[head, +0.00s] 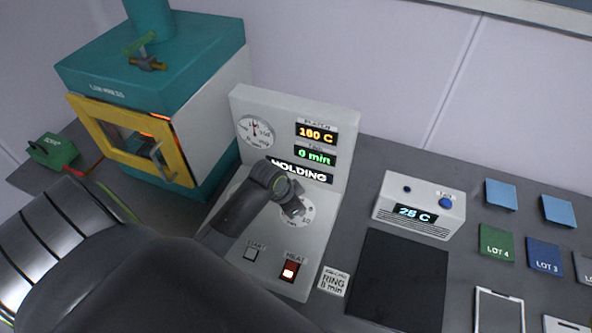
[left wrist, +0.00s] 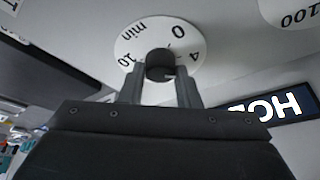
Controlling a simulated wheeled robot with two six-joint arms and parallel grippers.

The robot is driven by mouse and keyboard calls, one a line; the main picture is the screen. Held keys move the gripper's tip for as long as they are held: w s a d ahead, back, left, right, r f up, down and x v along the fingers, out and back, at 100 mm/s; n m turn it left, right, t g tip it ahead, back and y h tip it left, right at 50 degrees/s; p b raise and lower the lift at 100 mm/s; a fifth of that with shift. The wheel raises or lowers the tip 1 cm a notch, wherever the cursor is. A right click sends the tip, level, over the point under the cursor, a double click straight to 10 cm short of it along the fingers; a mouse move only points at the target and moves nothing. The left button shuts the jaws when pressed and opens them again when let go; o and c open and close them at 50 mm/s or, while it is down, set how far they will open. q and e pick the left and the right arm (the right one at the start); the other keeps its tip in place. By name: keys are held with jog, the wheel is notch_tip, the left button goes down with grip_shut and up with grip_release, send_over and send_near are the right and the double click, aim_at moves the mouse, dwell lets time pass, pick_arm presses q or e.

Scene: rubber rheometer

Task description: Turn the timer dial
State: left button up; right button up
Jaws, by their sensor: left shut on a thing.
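The timer dial is a dark knob (left wrist: 160,64) on a round white scale plate (left wrist: 135,45) marked 0, 4, 10 and min in the left wrist view. In the head view the plate (head: 308,212) is partly hidden behind my gripper. My left gripper (head: 294,205) is at the dial on the sloped front of the grey control panel (head: 318,255). In the left wrist view its two fingers (left wrist: 160,88) stand on either side of the knob, shut on it. The knob's pointer is hard to make out. My right gripper is not in view.
Below the dial are a START button (head: 254,253) and a lit red HEAT switch (head: 290,270).

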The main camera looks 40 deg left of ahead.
pick_arm(q)
jog(key=m+h, duration=0.1)
jog(key=m, duration=0.1)
jog(key=m+g, duration=0.1)
jog(key=m, duration=0.2)
jog(key=shift+w+a+m+h, duration=0.2)
jog(key=shift+m+h, duration=0.1)
jog(key=shift+h, duration=0.1)
jog(key=m+g+b, duration=0.1)
jog(key=m, duration=0.1)
jog(key=m+h, duration=0.1)
jog(key=m, duration=0.1)
jog(key=shift+f+g+b, duration=0.1)
jog(key=shift+g+b, duration=0.3)
jog(key=m+g+b, duration=0.1)
jog(key=m, duration=0.1)
jog(key=m+b, duration=0.1)
jog(key=m, duration=0.2)
jog(key=shift+w+g+b, duration=0.15)
jog(key=shift+g+b, duration=0.15)
jog(key=shift+g, duration=0.1)
jog(key=shift+m+g+b, duration=0.8)
jog(key=shift+m+b, duration=0.45)
jog(key=shift+m, duration=0.65)
jog(key=o, duration=1)
jog(key=shift+c, duration=0.2)
